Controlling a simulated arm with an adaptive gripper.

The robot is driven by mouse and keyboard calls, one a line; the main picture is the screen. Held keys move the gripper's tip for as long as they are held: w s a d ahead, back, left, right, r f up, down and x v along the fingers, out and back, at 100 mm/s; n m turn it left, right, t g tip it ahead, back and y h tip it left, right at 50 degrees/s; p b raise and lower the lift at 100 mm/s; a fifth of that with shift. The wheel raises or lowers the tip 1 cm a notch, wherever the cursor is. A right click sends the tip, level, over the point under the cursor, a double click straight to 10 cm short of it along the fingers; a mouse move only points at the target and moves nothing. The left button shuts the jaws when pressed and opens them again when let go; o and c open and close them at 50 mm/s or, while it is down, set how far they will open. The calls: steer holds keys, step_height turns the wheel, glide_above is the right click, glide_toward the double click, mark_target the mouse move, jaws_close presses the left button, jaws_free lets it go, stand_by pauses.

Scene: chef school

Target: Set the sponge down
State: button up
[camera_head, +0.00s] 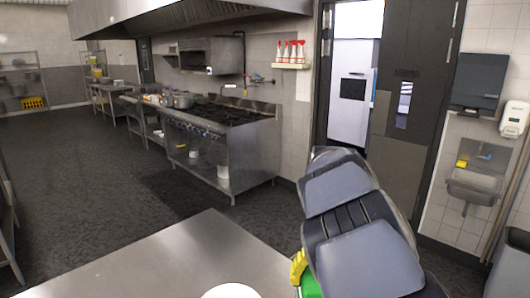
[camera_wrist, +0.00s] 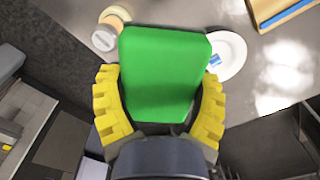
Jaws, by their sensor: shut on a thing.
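The green sponge (camera_wrist: 163,75) is a flat block held between the two yellow fingers of my gripper (camera_wrist: 158,78) in the wrist view. My gripper is shut on it, one finger against each side. In the head view a yellow finger and a small green part of the sponge (camera_head: 311,286) show at the bottom; my arm hides the rest. The sponge is over or near the steel table (camera_head: 180,258). I cannot tell how high above the table it is.
Two round lidded items (camera_wrist: 105,38) stand at the far left side. A wooden-edged tray (camera_wrist: 280,12) is at the upper right. The table's left part is bare.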

steer(key=shift+d, duration=0.1)
stand_by(0.3)
steer(key=s+d+f+m, duration=0.5)
steer(key=d+m, duration=0.2)
steer(key=d, duration=0.3)
steer(key=s+d+f+m, duration=0.4)
steer(key=s+d+m, duration=0.1)
steer(key=d+m, duration=0.35)
steer(key=s+d+f+m, duration=0.2)
steer(key=s+m, duration=0.3)
steer(key=s, duration=0.3)
steer(key=s+d+f+m, duration=0.3)
steer(key=s+m, duration=0.3)
steer(key=s, duration=0.2)
steer(key=shift+s+f, duration=0.15)
steer(key=shift+f, duration=0.75)
